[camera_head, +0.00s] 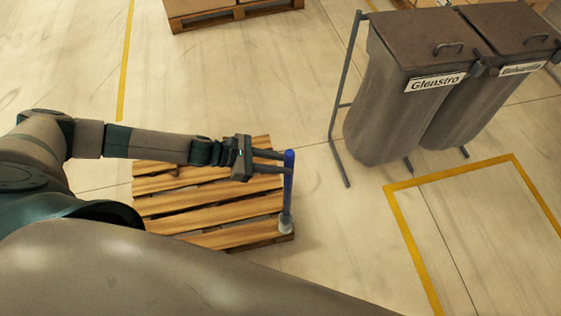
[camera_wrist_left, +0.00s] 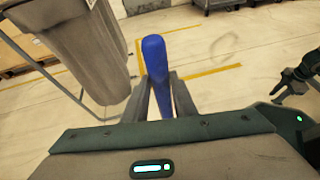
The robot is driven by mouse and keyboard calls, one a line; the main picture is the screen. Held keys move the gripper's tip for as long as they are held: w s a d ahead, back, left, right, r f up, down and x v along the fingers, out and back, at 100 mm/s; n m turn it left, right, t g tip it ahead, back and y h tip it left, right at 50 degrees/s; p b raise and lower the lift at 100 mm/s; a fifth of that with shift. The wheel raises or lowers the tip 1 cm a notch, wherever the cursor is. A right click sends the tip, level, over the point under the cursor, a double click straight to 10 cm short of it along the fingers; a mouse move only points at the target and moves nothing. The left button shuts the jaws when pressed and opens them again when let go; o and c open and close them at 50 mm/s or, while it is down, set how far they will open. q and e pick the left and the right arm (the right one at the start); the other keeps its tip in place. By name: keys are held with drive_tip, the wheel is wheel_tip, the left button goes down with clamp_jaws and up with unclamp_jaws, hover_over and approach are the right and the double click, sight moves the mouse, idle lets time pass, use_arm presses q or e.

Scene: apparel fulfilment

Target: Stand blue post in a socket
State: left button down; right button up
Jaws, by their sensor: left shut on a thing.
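The blue post (camera_head: 288,185) is upright at the right corner of a wooden pallet (camera_head: 208,209). Its lower end meets a pale grey round socket (camera_head: 285,224) on that corner; I cannot tell how deep it sits. My left gripper (camera_head: 281,162) is shut on the upper part of the post. In the left wrist view the blue post (camera_wrist_left: 155,62) stands between the two fingers of the left gripper (camera_wrist_left: 160,85).
Two grey bins (camera_head: 405,90) on a metal frame stand to the right of the pallet. A yellow floor line (camera_head: 450,174) marks an area at the right. Another pallet with boxes (camera_head: 232,12) is at the top. The floor between is clear.

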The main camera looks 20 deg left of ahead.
drive_tip(key=shift+w+f+b, duration=0.8)
drive_tip(key=shift+f+b, duration=1.5)
drive_tip(key=shift+f, duration=0.05)
drive_tip(key=w+a+r+t+b, duration=0.1)
drive_tip(key=w+a+t+b, duration=0.1)
drive_tip(key=w, duration=0.4)
drive_tip(key=w+a+r+t+y+b, duration=0.1)
drive_tip(key=w+a+r+t+b, duration=0.1)
drive_tip(key=w+a, duration=0.2)
drive_tip(key=w+a+r+t+y+b, duration=0.1)
drive_tip(key=w+a+t, duration=0.1)
drive_tip(key=w, duration=0.8)
drive_tip(key=shift+w+a+r+b, duration=0.25)
drive_tip(key=shift+a+r+b, duration=0.15)
drive_tip(key=shift+a, duration=0.2)
drive_tip(key=shift+s, duration=0.1)
